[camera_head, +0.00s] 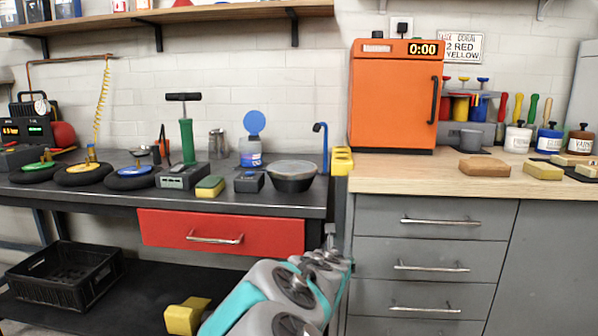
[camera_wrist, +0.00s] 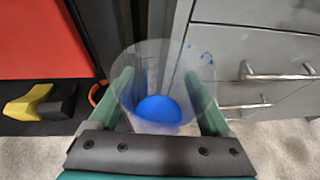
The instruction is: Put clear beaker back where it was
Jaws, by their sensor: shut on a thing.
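The clear beaker (camera_wrist: 165,65) is in the wrist view, between the two green fingers of my gripper (camera_wrist: 165,100). The gripper is shut on it. The beaker's wide open mouth faces the camera, and something round and blue shows at its bottom. In the head view my arm reaches toward the gap between the dark workbench (camera_head: 330,198) and the grey drawer cabinet (camera_head: 430,217). I cannot make out the beaker there.
The bench holds a dark bowl (camera_head: 292,180), a bottle with a blue disc (camera_head: 253,124) and a green pump (camera_head: 187,140). An orange oven (camera_head: 393,105) stands on the wooden counter (camera_head: 400,177). Drawer handles (camera_wrist: 280,76) stick out close to the beaker's right.

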